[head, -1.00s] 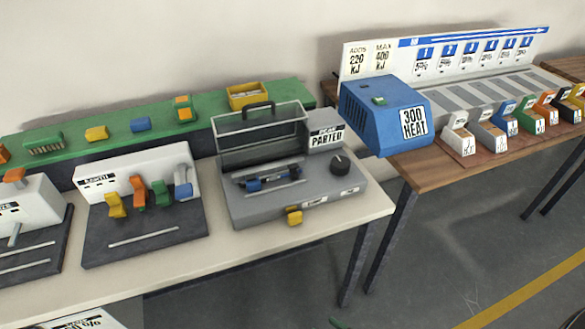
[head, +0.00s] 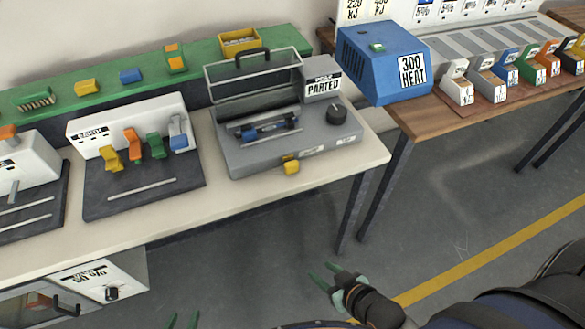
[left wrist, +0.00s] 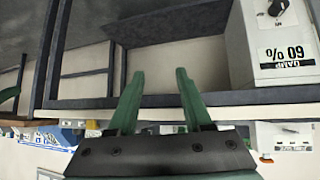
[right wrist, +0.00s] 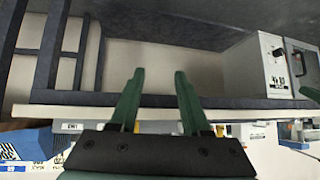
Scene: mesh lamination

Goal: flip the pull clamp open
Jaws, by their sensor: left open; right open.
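No readable label names the pull clamp. A fixture on the bench carries yellow (head: 110,157), orange (head: 132,144), green (head: 155,145) and grey-blue (head: 179,134) levers, all standing up. A grey machine (head: 240,157) labelled PARTED has a clear lid (head: 225,88) and a yellow latch-like piece (head: 290,164) on its front edge. I cannot tell which part is the clamp. My left gripper (head: 183,321) shows only its fingertips at the bottom edge of the head view; it is open and empty in the left wrist view (left wrist: 160,75). My right gripper (head: 326,274) is open and empty, before the bench, touching nothing.
The white bench (head: 235,203) has a bare front strip. A blue heater box (head: 385,65) stands on the wooden table (head: 430,125) at right, with several coloured bins. A white box (head: 105,285) sits below the bench. The floor (head: 265,260) before it is clear.

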